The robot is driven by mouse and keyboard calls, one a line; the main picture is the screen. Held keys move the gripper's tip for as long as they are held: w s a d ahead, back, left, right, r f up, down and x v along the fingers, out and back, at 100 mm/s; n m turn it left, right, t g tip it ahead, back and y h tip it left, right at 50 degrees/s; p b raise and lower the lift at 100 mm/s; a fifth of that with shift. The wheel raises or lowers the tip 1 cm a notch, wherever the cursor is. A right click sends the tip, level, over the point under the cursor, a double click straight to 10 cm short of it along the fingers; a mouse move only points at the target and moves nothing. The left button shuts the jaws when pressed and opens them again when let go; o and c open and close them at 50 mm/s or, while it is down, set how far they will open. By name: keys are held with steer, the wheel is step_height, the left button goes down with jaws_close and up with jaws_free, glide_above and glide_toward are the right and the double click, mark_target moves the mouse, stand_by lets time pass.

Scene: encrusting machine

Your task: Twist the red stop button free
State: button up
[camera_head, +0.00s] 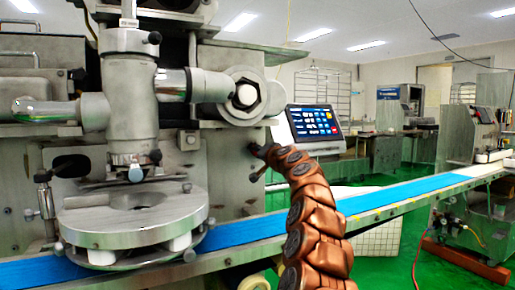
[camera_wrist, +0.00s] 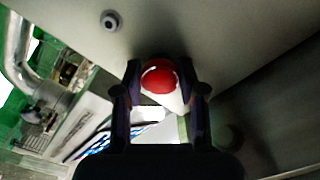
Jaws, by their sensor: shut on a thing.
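The red stop button (camera_wrist: 158,77) shows in the wrist view as a round red cap with a pale collar below it, against the grey machine panel (camera_wrist: 215,30). My gripper (camera_wrist: 160,80) has one dark finger on each side of the cap and is shut on it. In the head view my copper-coloured arm reaches up to the machine's front, and my gripper (camera_head: 262,152) is small and dark there, against the panel below the touch screen's left side. The button is hidden in the head view.
A touch screen (camera_head: 315,122) stands just right of my gripper. A blue conveyor belt (camera_head: 400,192) runs below, past my arm. A round metal turntable (camera_head: 132,220) is at the left. A small round bolt (camera_wrist: 110,20) sits on the panel near the button.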

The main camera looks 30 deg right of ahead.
steer(key=shift+a+m+p, duration=0.1)
steer(key=shift+m+p, duration=0.3)
steer(key=shift+m, duration=0.1)
steer(key=o, duration=1.2)
steer(key=shift+w, duration=0.1)
steer(key=shift+c, duration=0.2)
steer(key=s+a, duration=0.1)
steer(key=s, duration=1.1)
steer(key=shift+f, duration=0.1)
stand_by(0.4)
